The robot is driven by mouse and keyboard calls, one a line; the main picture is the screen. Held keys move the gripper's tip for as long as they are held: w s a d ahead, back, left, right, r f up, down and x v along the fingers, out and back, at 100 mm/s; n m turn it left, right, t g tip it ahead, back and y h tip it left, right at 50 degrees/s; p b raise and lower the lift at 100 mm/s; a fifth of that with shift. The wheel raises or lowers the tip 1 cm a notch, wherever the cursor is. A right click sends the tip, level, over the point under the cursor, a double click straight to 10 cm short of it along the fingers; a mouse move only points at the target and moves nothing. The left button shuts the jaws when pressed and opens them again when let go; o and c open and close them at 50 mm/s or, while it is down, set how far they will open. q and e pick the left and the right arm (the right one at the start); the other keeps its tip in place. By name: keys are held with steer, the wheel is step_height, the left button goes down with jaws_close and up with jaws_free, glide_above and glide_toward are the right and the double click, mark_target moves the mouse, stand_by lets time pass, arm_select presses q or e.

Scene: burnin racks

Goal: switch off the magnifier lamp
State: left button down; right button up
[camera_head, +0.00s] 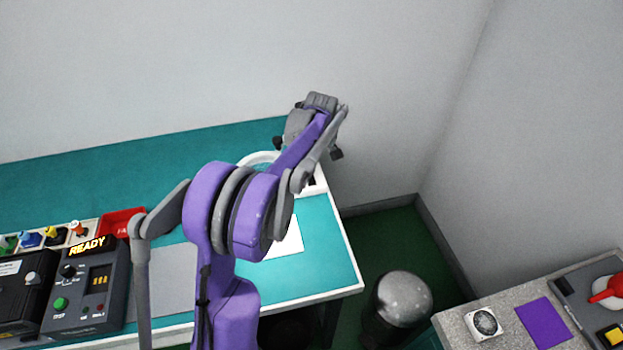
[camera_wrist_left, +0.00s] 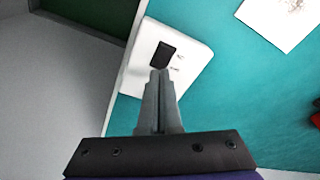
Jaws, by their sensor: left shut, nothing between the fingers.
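The magnifier lamp shows in part in the head view, with a white ring (camera_head: 252,158) behind my arm and a white base (camera_head: 319,184) at the bench's right edge. In the left wrist view the white lamp base (camera_wrist_left: 190,42) carries a black switch (camera_wrist_left: 164,52) with small, unreadable marks beside it. My left gripper (camera_wrist_left: 160,74) is shut and empty. Its fingertips appear at the near edge of the switch; I cannot tell whether they touch it. In the head view my arm hides much of the lamp, and the fingertips cannot be made out. My right gripper is not in view.
The teal bench (camera_head: 330,255) holds a dark tester (camera_head: 85,310) reading READY and a red bin (camera_head: 122,222) at left. A white sheet (camera_head: 287,240) lies near my arm. A grey-topped cylinder (camera_head: 403,297) stands in the gap before the right side table (camera_head: 500,345).

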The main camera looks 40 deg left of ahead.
mark_target(311, 177)
arm_select(q)
steer(key=shift+f+b, duration=0.4)
steer(key=shift+f, duration=0.45)
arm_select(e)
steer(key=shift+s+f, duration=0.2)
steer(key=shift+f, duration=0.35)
arm_select(q)
steer(key=shift+r, duration=0.1)
steer(key=shift+r+p, duration=1.55)
steer(key=shift+r, duration=1.95)
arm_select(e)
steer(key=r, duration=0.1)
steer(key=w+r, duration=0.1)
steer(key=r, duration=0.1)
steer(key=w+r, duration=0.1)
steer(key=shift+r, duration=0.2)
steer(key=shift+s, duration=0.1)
arm_select(q)
steer(key=shift+d, duration=0.1)
